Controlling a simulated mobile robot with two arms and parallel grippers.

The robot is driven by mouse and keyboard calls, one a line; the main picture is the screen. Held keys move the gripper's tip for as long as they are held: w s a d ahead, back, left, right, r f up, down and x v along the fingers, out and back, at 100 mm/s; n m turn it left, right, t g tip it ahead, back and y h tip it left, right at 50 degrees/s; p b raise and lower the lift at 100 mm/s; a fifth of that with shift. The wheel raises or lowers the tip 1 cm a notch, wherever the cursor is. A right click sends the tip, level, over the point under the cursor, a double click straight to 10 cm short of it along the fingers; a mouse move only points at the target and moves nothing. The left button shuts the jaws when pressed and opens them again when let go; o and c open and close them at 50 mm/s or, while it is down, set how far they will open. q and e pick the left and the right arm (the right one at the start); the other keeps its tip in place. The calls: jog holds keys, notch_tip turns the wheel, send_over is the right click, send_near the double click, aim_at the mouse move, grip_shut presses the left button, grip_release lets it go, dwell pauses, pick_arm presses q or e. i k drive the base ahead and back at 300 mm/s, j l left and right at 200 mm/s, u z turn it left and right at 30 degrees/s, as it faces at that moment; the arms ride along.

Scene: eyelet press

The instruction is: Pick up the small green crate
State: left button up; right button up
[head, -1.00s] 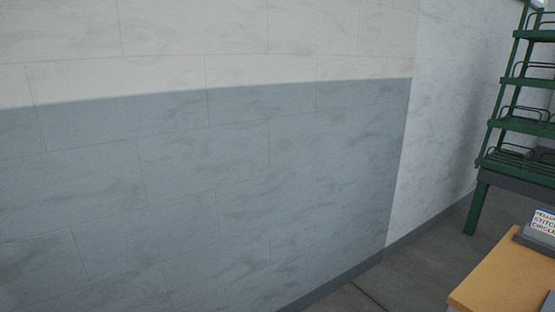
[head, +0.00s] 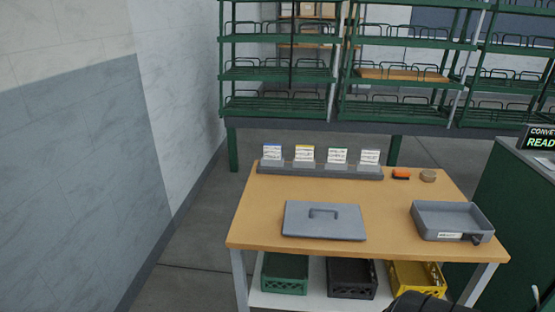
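The small green crate (head: 285,287) stands on the white lower shelf of the wooden-topped table, at the left end of a row of crates. Its open top faces up under the table's front edge, and its far part is hidden by the tabletop. Neither gripper can be made out. A dark rounded part, which may be mine, shows at the bottom edge in front of the yellow crate.
A black crate (head: 350,279) and a yellow crate (head: 416,278) stand right of the green one. The tabletop (head: 262,213) holds a grey lid (head: 324,221), a grey tray (head: 452,222) and a card rack (head: 320,171). Green shelving (head: 285,109) stands behind. Floor is clear at left.

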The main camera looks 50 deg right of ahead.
aim_at(283, 273)
jog(key=z, duration=1.6)
